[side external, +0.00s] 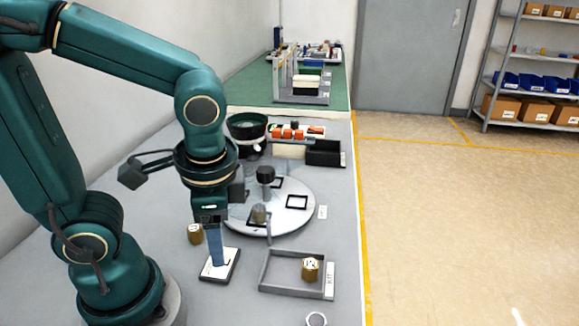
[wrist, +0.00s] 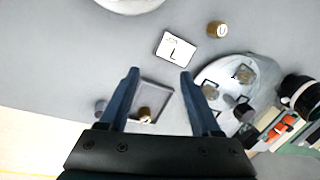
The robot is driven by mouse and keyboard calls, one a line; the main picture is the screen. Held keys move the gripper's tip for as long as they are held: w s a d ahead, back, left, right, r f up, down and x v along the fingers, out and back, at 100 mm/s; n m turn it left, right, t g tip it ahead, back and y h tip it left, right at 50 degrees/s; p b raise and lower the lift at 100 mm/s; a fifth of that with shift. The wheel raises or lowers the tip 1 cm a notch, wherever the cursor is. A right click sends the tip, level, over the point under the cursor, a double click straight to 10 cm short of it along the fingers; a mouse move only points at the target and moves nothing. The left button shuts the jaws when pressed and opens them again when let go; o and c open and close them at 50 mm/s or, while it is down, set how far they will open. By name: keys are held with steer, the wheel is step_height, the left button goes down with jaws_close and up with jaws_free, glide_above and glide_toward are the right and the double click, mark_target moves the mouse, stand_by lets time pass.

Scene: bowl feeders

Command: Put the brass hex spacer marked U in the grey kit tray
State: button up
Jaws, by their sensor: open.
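One brass hex spacer (side external: 195,234) stands on the grey bench left of my gripper. In the wrist view its top (wrist: 217,29) bears a mark that looks like a U. Another brass spacer (side external: 311,269) stands inside the grey kit tray (side external: 262,274); its mark is too small to read surely. The wrist view also shows that spacer (wrist: 145,114) and the tray (wrist: 168,107) between my fingers. My gripper (side external: 216,263) points down in front of the white marked card, apart from both spacers. Its blue fingers (wrist: 160,73) are spread, with nothing between them.
The white card (wrist: 176,48) lies on the bench in a dark frame. A round pale plate (side external: 295,222) with square frames and grey parts is behind the tray. A black bin (side external: 325,153) and a bowl feeder (side external: 246,128) stand farther back. A ring-topped part (side external: 316,319) is at the front edge.

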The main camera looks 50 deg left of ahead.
steer(key=r+n+t, duration=0.1)
steer(key=r+n+t+h, duration=0.1)
steer(key=w+d+r+n+t+h, duration=0.1)
steer(key=shift+d+r+n+t, duration=0.1)
steer(key=shift+r+n+t, duration=0.1)
steer(key=shift+n+t, duration=0.15)
steer(key=shift+o, duration=0.4)
steer(key=shift+w+d+r+n+t, duration=0.1)
steer(key=shift+w+r+n+t, duration=0.05)
steer(key=shift+r+n+t, duration=0.2)
steer(key=shift+w+d+r+n+t, duration=0.1)
steer(key=shift+r+n+t, duration=0.1)
steer(key=shift+r+t, duration=0.2)
